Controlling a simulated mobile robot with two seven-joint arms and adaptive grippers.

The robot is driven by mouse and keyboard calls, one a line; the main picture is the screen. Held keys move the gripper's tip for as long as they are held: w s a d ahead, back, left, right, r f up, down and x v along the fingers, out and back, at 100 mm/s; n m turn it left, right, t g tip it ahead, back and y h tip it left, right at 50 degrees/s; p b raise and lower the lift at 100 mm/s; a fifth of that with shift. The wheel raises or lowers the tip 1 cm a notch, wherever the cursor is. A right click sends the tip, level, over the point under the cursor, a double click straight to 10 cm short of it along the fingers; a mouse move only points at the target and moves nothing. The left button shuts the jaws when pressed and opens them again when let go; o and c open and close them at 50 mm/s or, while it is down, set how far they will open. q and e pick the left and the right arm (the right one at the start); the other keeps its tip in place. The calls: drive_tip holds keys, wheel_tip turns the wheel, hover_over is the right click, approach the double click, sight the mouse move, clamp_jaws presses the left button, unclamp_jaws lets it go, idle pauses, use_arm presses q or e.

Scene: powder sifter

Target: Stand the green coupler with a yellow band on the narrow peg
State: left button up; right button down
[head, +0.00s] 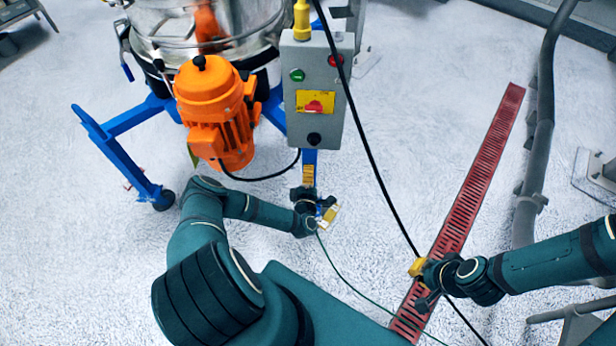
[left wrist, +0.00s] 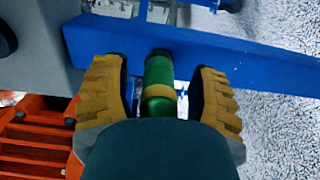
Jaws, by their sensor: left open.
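The green coupler (left wrist: 157,72) with a yellow band shows in the left wrist view, between the two yellow fingers of my left gripper (left wrist: 160,78). A gap shows on each side of it, so the fingers are apart from it. Its lower part is hidden by my gripper's body, and its far end is in front of a blue beam. In the head view my left gripper (head: 327,214) is low by the sifter's blue frame; I cannot make out the coupler there. My right gripper (head: 421,270) is over the red floor grate, too small to tell its jaws. I cannot identify the narrow peg.
The blue beam (left wrist: 240,65) crosses just beyond my left fingers. An orange motor (head: 213,112) and a grey control box (head: 316,100) stand above my left gripper. A black cable (head: 366,150) hangs between my arms. The pale floor around the red grate (head: 466,195) is mostly clear.

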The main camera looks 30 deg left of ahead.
use_arm(q)
drive_tip(key=shift+o, duration=0.3)
drive_tip(key=shift+w+a+r, duration=0.35)
drive_tip(key=shift+r, duration=0.1)
clamp_jaws()
drive_tip(key=shift+s+d+f, duration=0.1)
drive_tip(key=shift+s+d, duration=0.1)
drive_tip(key=shift+s, duration=0.05)
drive_tip(key=shift+s+d, duration=0.1)
drive_tip(key=shift+s, duration=0.05)
drive_tip(key=shift+f+p+v, duration=0.2)
drive_tip(key=shift+p+v, duration=0.6)
drive_tip(key=shift+v, duration=1.9)
